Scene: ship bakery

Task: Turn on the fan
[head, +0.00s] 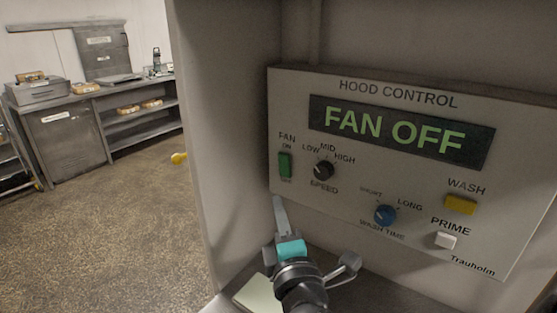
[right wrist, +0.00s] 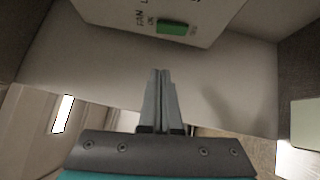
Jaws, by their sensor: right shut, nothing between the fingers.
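The hood control panel (head: 400,170) is mounted on the wall, and its display (head: 402,130) reads "FAN OFF". The green fan switch (head: 285,165) is at the panel's left, between the labels ON above and OFF below. My right gripper (head: 278,200) is just below the switch at the panel's lower left edge, shut and empty. In the right wrist view the green switch (right wrist: 172,27) is ahead of the shut fingertips (right wrist: 160,72), with a gap between them. My left gripper is not in view.
A grey wall stands left of the panel. A counter with shelves (head: 105,115) is far left; open floor lies before it.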

